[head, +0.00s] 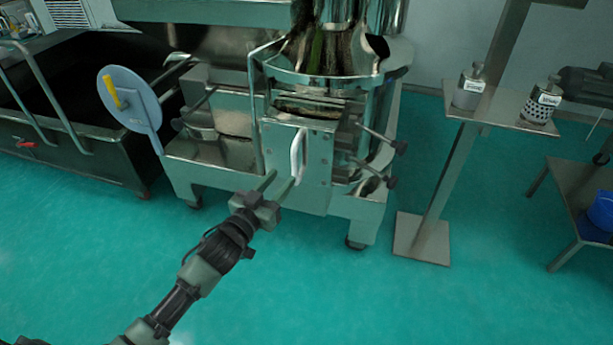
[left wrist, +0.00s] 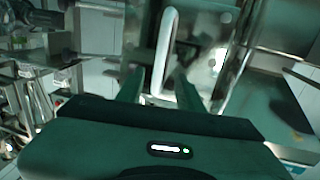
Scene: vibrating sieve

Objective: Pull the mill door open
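The mill door (head: 318,175) is a flat metal panel on the front of the steel machine, with a white upright bar handle (head: 297,152). The door looks closed against the machine. My left gripper (head: 283,178) is at the lower end of the handle with its two fingers spread. In the left wrist view the white handle (left wrist: 167,45) runs up between and beyond the fingertips (left wrist: 160,82). Clear gaps show beside the handle, so the fingers do not look closed on it. My right gripper is not in view.
A round grey disc with a yellow handle (head: 132,100) sticks out left of the door. Knobbed rods (head: 385,140) project on its right. A dark cart (head: 70,150) stands left, and a stand with two small containers (head: 500,108) right. The green floor in front is clear.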

